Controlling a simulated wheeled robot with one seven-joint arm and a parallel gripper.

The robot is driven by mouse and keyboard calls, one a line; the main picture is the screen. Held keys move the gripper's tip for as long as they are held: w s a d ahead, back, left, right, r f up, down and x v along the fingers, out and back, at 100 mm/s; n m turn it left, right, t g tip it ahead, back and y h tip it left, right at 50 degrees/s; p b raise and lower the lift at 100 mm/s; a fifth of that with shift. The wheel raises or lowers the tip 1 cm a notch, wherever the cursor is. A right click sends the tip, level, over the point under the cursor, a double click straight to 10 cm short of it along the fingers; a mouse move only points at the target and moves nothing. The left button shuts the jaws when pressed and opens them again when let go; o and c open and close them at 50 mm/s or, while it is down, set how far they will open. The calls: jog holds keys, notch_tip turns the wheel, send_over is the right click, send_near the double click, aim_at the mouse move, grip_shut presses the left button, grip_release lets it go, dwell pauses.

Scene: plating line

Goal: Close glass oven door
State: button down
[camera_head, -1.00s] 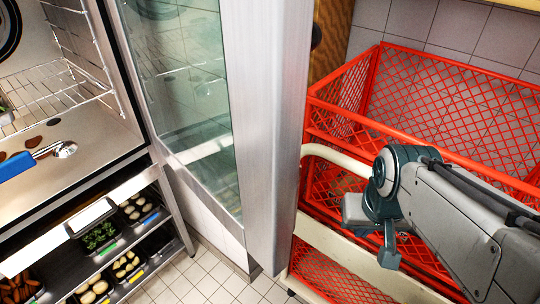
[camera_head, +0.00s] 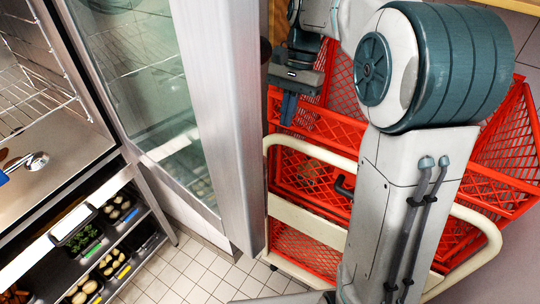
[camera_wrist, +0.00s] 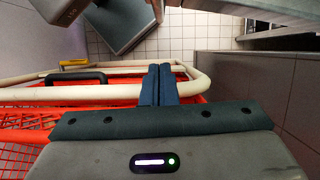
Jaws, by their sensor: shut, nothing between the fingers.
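The glass oven door (camera_head: 150,85) stands open in the head view, its wide steel edge (camera_head: 218,120) facing me. The oven (camera_head: 45,110) is at the left with its interior exposed. My gripper (camera_head: 289,110) is to the right of the door's edge, above the red crate cart, with its fingers pointing down. There is a visible gap in the picture between it and the door. Its fingers are shut and empty; they also show in the wrist view (camera_wrist: 159,85). The door cannot be surely made out in the wrist view.
A red mesh crate (camera_head: 315,170) sits on a cart with a cream tube frame (camera_head: 310,227), close under my arm. Shelves with food trays (camera_head: 95,245) stand below the oven. A metal ladle (camera_head: 37,160) lies inside the oven. Tiled floor (camera_head: 200,270) is clear below the door.

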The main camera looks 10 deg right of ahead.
jog(key=s+a+f+p, duration=0.1)
jog(key=s+a+f, duration=0.3)
jog(key=f, duration=0.5)
jog(key=shift+s+a, duration=0.25)
jog(key=shift+s, duration=0.9)
jog(key=shift+f, duration=0.1)
